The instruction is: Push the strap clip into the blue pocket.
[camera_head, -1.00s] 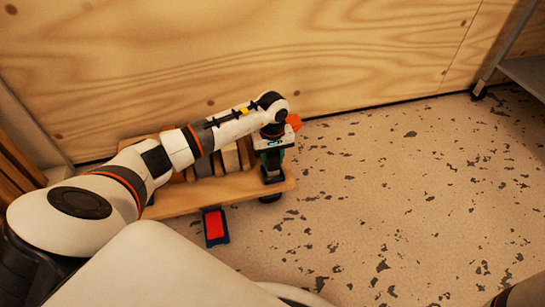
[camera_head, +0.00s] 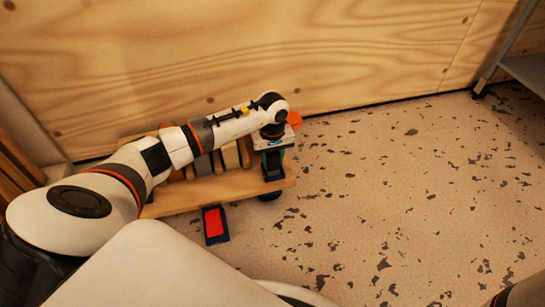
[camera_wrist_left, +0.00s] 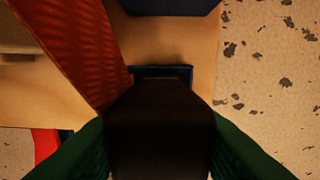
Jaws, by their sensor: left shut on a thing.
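My left gripper (camera_head: 272,168) points down over the right end of a wooden board. In the left wrist view its green fingers (camera_wrist_left: 160,135) are shut on the black strap clip (camera_wrist_left: 160,125), one on each side. A dark blue rim, seemingly the blue pocket (camera_wrist_left: 162,70), shows just beyond the clip's far end. The clip overlaps it; I cannot tell whether its tip is inside. An orange-red woven strap (camera_wrist_left: 75,45) runs along the left of the clip. An orange piece (camera_head: 295,119) shows behind my wrist in the head view. My right gripper is not in view.
The wooden board (camera_head: 225,192) carries several blocks (camera_head: 231,157), partly hidden by my left arm. A red pad in a dark blue frame (camera_head: 214,224) is at its front edge. A plywood wall stands behind. Speckled floor (camera_head: 400,200) is clear to the right; a grey shelf (camera_head: 525,72) is at far right.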

